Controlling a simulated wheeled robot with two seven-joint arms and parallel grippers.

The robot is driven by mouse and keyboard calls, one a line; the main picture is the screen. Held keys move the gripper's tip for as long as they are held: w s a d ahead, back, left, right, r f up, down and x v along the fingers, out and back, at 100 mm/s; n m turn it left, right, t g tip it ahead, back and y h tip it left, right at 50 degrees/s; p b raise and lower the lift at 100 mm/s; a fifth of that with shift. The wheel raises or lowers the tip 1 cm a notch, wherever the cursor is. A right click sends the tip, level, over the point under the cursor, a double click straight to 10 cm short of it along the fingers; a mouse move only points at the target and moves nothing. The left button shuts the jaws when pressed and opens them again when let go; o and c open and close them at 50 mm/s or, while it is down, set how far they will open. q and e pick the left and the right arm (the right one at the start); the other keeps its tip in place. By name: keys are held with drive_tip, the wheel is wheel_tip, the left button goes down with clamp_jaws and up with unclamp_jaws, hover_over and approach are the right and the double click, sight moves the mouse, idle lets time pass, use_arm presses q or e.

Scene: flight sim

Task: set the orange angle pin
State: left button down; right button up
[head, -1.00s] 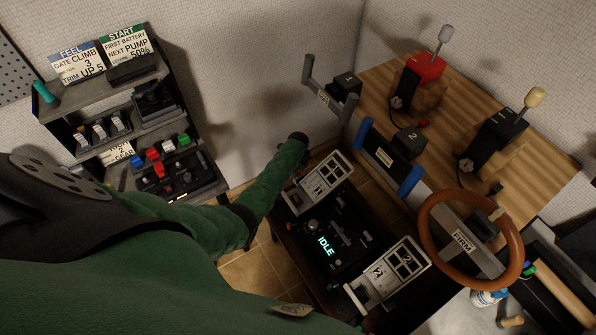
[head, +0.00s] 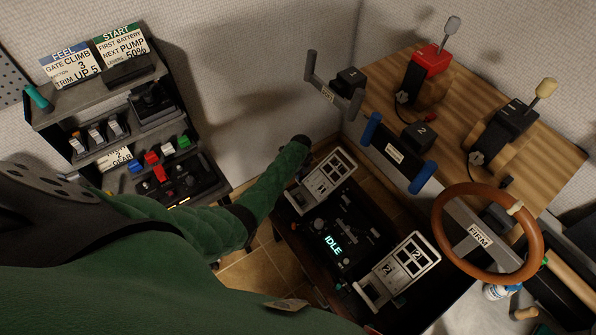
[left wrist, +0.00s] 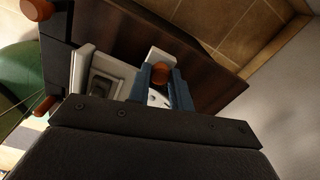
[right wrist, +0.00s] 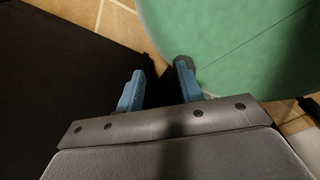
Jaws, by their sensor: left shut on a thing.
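In the left wrist view, an orange round pin head (left wrist: 160,72) sits between the two blue fingers of my left gripper (left wrist: 162,90), which is shut on it. The pin is at a white plate (left wrist: 158,54) on the edge of a dark wooden console; its lower end is hidden. In the head view my left arm reaches to the far end of the pedestal, beside the white panel marked 1 (head: 328,180), and its fingers are hard to make out. My right gripper (right wrist: 158,86) is open and empty in the right wrist view.
The pedestal shows an IDLE display (head: 333,245) and a white panel marked 2 (head: 411,257). A brown steering wheel (head: 440,238), a blue-handled yoke (head: 396,152) and wooden lever stands are at the right. A shelf (head: 70,102) with switches stands at the left.

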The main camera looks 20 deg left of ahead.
use_arm(q)
drive_tip(key=c, duration=1.3)
unclamp_jaws()
drive_tip(key=shift+f, duration=0.25)
drive_tip(key=shift+o, duration=0.2)
use_arm(e)
drive_tip(key=s+d, duration=0.2)
drive_tip(key=d, duration=0.4)
use_arm(q)
drive_tip(key=shift+r+p, duration=0.7)
drive_tip(key=shift+r, duration=0.15)
drive_tip(key=shift+r+p, duration=0.95)
wheel_tip(320, 180, up, 2)
drive_tip(key=shift+p, duration=0.8)
drive_tip(key=shift+r, duration=1.15)
use_arm(e)
drive_tip(key=shift+g, duration=0.3)
drive_tip(key=shift+s+a+r, duration=0.6)
drive_tip(key=shift+s+r, duration=0.05)
drive_tip(key=shift+r, duration=0.2)
drive_tip(key=shift+s+a+r, duration=0.6)
drive_tip(key=shift+r, duration=0.2)
